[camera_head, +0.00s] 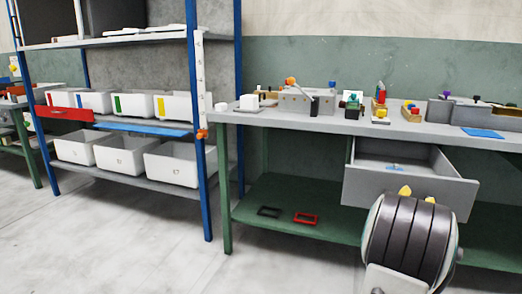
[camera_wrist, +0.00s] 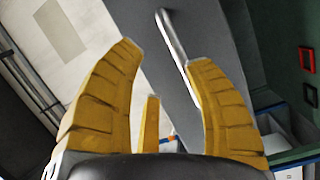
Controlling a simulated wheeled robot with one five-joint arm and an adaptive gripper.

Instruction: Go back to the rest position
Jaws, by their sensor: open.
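My gripper (camera_head: 417,195) is at the front of the open grey drawer (camera_head: 408,186), with its yellow fingertips just showing over my dark arm. In the wrist view my gripper (camera_wrist: 165,54) is open, its yellow fingers spread apart. The drawer's metal bar handle (camera_wrist: 171,36) runs past the right fingertip, close to it. Whether they touch I cannot tell. The drawer is pulled out under the workbench and a small blue item (camera_head: 396,168) lies inside. The lower part of the drawer front is hidden by my arm in the head view.
The workbench (camera_head: 330,120) carries several blocks and fixtures. Below it, a green shelf (camera_head: 280,205) holds a black frame (camera_head: 269,211) and a red frame (camera_head: 306,218). A blue-posted rack (camera_head: 207,190) with white bins stands left. The floor in front is clear.

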